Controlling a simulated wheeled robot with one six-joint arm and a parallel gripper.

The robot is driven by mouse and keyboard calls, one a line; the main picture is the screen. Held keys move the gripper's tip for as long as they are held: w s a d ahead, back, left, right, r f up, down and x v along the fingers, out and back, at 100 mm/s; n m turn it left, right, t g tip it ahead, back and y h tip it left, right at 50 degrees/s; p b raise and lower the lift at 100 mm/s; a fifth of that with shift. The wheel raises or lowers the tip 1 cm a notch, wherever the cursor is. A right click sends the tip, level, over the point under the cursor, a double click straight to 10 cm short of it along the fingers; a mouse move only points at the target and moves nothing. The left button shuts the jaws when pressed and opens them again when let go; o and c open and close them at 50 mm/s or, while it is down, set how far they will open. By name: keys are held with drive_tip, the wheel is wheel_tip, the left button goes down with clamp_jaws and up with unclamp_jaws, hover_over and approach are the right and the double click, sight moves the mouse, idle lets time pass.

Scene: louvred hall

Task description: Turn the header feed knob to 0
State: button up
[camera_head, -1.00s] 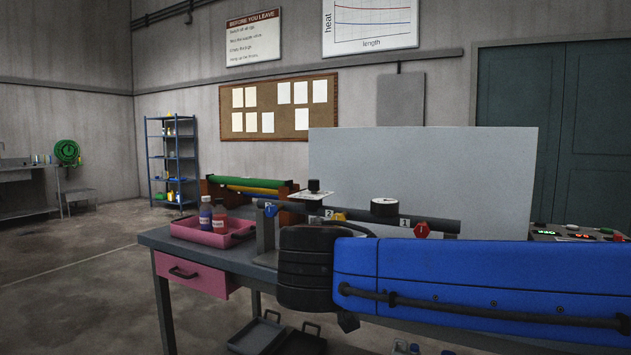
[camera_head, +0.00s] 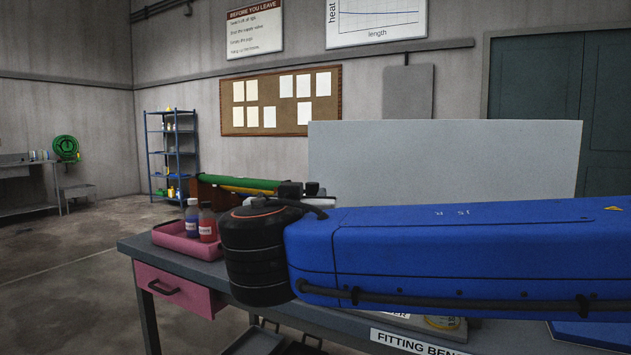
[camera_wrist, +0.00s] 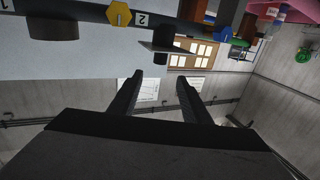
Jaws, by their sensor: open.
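The wrist view is upside down. It shows a dark pipe (camera_wrist: 90,10) with a yellow valve handle (camera_wrist: 119,14) beside a "2" label. A thin plate (camera_wrist: 158,47) with a dark knob (camera_wrist: 160,58) stands off the pipe. This looks like the header feed knob, but its scale is seen nearly edge-on and its setting cannot be read. My gripper (camera_wrist: 160,77) is open and empty, its fingers apart from the knob, with wall behind them. In the head view my blue arm hides the pipe and the knob.
A bench (camera_head: 135,246) carries a pink tray (camera_head: 168,238) with a blue bottle (camera_head: 192,221) and a red bottle (camera_head: 208,228). A grey panel (camera_head: 440,155) stands behind my arm. A round gauge (camera_wrist: 53,31) sits on the pipe.

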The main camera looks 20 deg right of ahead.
sight(312, 189)
drive_tip(key=shift+x, duration=8.6)
drive_tip(key=c, duration=1)
